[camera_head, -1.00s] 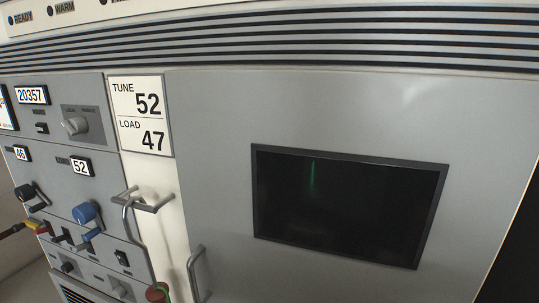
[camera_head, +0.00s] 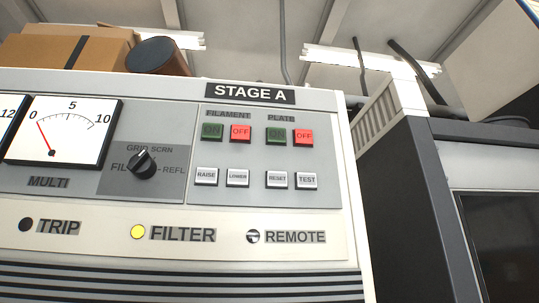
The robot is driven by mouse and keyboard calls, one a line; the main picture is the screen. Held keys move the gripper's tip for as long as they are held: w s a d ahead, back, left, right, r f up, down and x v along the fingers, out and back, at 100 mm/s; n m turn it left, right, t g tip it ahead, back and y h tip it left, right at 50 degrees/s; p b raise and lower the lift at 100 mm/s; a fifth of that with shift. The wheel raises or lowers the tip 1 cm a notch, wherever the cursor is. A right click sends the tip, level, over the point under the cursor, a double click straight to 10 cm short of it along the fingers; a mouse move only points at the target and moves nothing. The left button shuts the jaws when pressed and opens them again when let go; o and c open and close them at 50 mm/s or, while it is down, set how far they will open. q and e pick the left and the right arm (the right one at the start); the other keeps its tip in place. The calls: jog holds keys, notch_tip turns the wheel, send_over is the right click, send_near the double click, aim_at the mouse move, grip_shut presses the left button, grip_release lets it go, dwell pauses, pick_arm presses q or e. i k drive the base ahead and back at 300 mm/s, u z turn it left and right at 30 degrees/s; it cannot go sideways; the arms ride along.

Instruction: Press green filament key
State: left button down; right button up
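The green filament key (camera_head: 212,132), marked ON, sits under the FILAMENT label on the grey STAGE A panel (camera_head: 262,160). It looks dark green. A red OFF key (camera_head: 240,133) is just to its right. Under the PLATE label are another dark green ON key (camera_head: 276,135) and a red OFF key (camera_head: 303,136). Neither of my grippers shows in this view.
White RAISE (camera_head: 206,176), LOWER, RESET and TEST keys lie below. A black selector knob (camera_head: 143,164) and a meter (camera_head: 62,131) are to the left. The FILTER lamp (camera_head: 138,232) is yellow. A cardboard box (camera_head: 65,50) rests on top. A dark cabinet (camera_head: 415,190) stands right.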

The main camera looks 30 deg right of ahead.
aim_at(210, 130)
jog(key=u, duration=1.15)
jog(key=k, duration=0.35)
jog(key=z, duration=1.25)
